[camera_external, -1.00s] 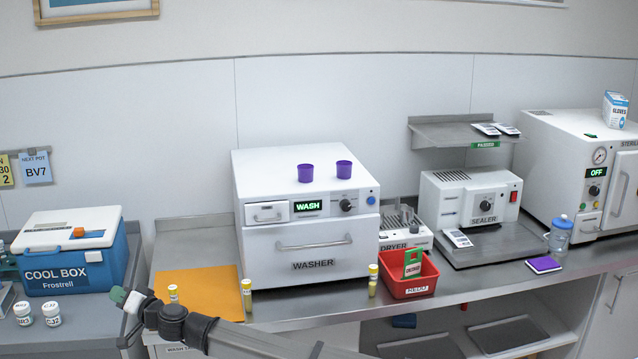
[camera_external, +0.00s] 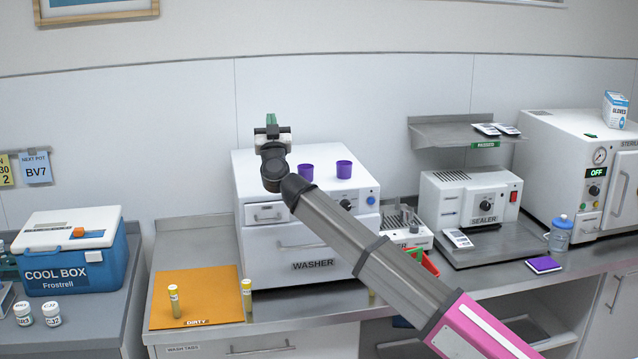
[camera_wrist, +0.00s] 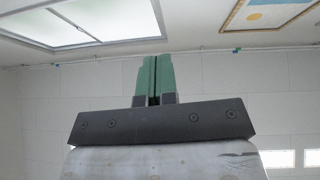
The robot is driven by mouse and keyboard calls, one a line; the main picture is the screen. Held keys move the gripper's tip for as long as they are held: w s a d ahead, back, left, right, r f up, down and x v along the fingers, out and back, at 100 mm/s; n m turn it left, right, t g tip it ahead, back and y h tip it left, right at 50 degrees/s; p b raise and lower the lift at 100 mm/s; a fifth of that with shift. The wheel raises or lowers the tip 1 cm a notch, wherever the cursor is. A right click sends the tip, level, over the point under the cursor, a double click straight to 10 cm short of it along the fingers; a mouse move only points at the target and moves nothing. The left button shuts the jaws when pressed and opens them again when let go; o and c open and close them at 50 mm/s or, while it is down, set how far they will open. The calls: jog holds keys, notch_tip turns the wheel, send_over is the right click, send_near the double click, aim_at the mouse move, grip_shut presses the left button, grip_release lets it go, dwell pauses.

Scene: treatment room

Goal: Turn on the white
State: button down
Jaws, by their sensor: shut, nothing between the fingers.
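Several white machines stand on the counter, and the task line does not say which one is meant. The white washer (camera_external: 345,262) is in the middle with a drawer, a knob and a blue button; my arm hides its display. The white sealer (camera_external: 450,197) with a red switch is right of it. The white sterilizer (camera_external: 560,150) at the far right has a display reading OFF. The dryer (camera_external: 422,240) is partly hidden by my arm. My gripper (camera_external: 271,120) is raised in front of the washer's upper left, fingers up. Its green fingers (camera_wrist: 154,80) are shut and empty.
Two purple cups (camera_external: 344,169) stand on the washer. A cool box (camera_external: 75,270) is at left. A shelf (camera_external: 440,133) hangs above the sealer. A bottle (camera_external: 559,235) stands before the sterilizer.

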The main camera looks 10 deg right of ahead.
jog(key=w+d+n+t, duration=0.1)
jog(key=w+d+n, duration=0.25)
jog(key=d, duration=1.05)
jog(key=w+d+n, duration=0.2)
jog(key=w+d, duration=0.2)
jog(key=d, duration=1)
jog(key=w+d+f+g+y, duration=0.2)
jog(key=d+f+g, duration=0.2)
jog(key=d+f, duration=0.55)
jog(key=w+d+f+g+y, duration=0.25)
jog(key=d+f+g, duration=0.3)
jog(key=f, duration=0.75)
jog(key=s+a+f+m+g, duration=0.1)
jog(key=a+f+m+g, duration=0.1)
jog(key=a+f+g, duration=0.3)
jog(key=s+a+r+m+g+h, duration=0.1)
jog(key=s+r+m+g+h, duration=0.1)
jog(key=s+g, duration=0.4)
jog(key=g, duration=0.3)
jog(key=shift+s+a+m+h, duration=0.3)
jog(key=shift+a+m+h, duration=0.05)
